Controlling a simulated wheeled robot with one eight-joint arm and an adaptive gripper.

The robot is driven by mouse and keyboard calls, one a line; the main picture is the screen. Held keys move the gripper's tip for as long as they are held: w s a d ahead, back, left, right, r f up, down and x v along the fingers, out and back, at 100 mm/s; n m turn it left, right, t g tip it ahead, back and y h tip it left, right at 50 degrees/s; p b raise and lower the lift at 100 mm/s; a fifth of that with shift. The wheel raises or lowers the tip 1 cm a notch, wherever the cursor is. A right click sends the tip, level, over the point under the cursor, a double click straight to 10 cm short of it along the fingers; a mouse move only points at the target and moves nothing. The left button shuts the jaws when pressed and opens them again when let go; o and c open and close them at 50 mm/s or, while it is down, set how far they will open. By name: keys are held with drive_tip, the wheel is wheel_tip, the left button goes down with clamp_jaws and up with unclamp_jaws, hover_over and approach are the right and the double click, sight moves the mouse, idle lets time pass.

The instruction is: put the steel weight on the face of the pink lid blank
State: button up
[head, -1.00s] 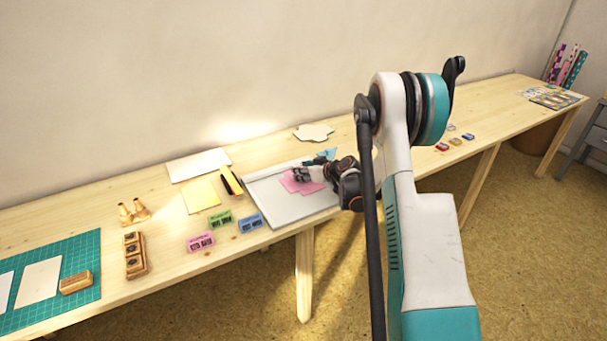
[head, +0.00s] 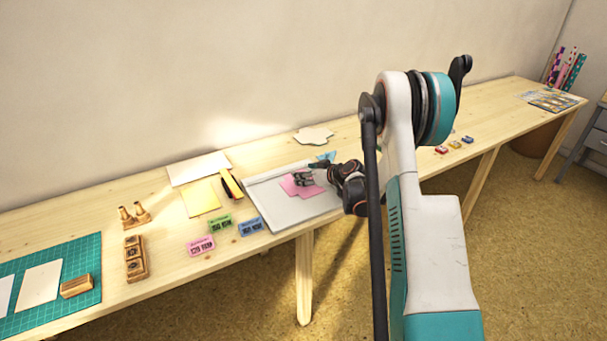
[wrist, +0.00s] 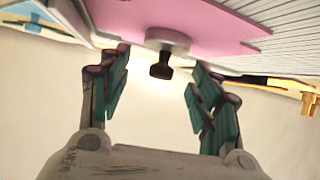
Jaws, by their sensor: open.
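The pink lid blank (head: 290,187) lies flat on the grey-white board (head: 277,207); it fills the top of the wrist view (wrist: 215,20). The steel weight (wrist: 168,37), a grey disc with a black knob, sits on the face of the pink blank, in from its edge. In the head view the weight (head: 303,179) is small and partly mixed with my gripper's outline. My gripper (wrist: 161,66) is open, its teal-padded fingers apart on either side of the knob with a visible gap; neither finger touches the weight.
Pink, green and blue stamp blocks (head: 220,223) lie left of the board. A yellow sheet (head: 202,198) and a black-and-yellow tool (head: 231,184) lie near its left edge. A white cut-out (head: 314,135) lies behind. Small coloured inkpads (head: 454,143) are farther right.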

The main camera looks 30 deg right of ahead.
drive_tip(key=p+v, duration=0.2)
drive_tip(key=v, duration=0.8)
drive_tip(key=shift+p, duration=0.35)
drive_tip(key=shift+a+r, duration=0.1)
drive_tip(key=shift+r, duration=0.1)
